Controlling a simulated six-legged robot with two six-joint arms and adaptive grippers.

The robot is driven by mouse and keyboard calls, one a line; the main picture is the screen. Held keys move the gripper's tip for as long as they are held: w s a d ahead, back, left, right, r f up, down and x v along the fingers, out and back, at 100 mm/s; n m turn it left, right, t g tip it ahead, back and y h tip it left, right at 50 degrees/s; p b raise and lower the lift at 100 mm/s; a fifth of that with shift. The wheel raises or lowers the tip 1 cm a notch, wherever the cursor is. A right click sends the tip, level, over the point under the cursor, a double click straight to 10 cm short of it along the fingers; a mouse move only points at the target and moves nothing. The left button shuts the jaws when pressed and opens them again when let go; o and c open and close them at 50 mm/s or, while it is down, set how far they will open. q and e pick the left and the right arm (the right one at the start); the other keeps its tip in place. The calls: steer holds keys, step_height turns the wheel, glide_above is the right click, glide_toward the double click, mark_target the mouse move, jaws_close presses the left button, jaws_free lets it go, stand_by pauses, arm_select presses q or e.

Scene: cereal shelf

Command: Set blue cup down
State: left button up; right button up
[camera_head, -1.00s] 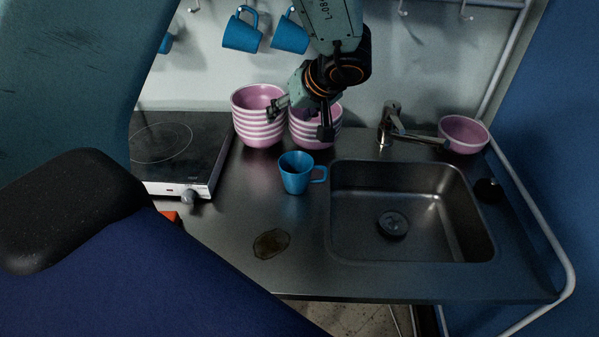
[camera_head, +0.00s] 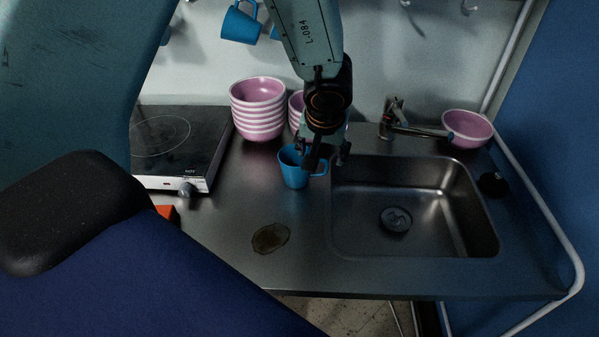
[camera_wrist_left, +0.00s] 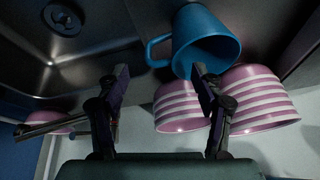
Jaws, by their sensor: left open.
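The blue cup (camera_head: 292,174) stands upright on the steel counter, just left of the sink, with its handle toward the right. My left gripper (camera_head: 326,163) is open at the handle side of the cup, and one finger covers part of the cup's right side. In the left wrist view the cup (camera_wrist_left: 208,38) appears upside down, and its handle lies between the lines of the two open fingertips (camera_wrist_left: 158,72). I cannot tell whether a finger touches the cup. My right gripper is not in view.
Stacks of pink-striped bowls (camera_head: 257,112) stand behind the cup. The sink (camera_head: 415,246) and faucet (camera_head: 392,118) are to the right, with a pink bowl (camera_head: 468,127) beyond. A hob (camera_head: 178,145) is left. Blue cups (camera_head: 240,24) hang above. A brown stain (camera_head: 270,238) marks the otherwise clear front counter.

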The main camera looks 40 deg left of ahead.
mark_target(321, 160)
arm_select(q)
steer(key=b+x, duration=0.2)
steer(key=x, duration=0.1)
steer(key=shift+s+f, duration=0.1)
steer(key=shift+f, duration=0.15)
steer(key=shift+w+a+f+b, duration=0.25)
steer(key=shift+f+b, duration=0.15)
steer(key=shift+f, duration=0.1)
steer(key=shift+d, duration=0.1)
steer(key=shift+s+r, duration=0.1)
steer(key=shift+r, duration=0.1)
steer(key=c, duration=0.4)
jaws_close()
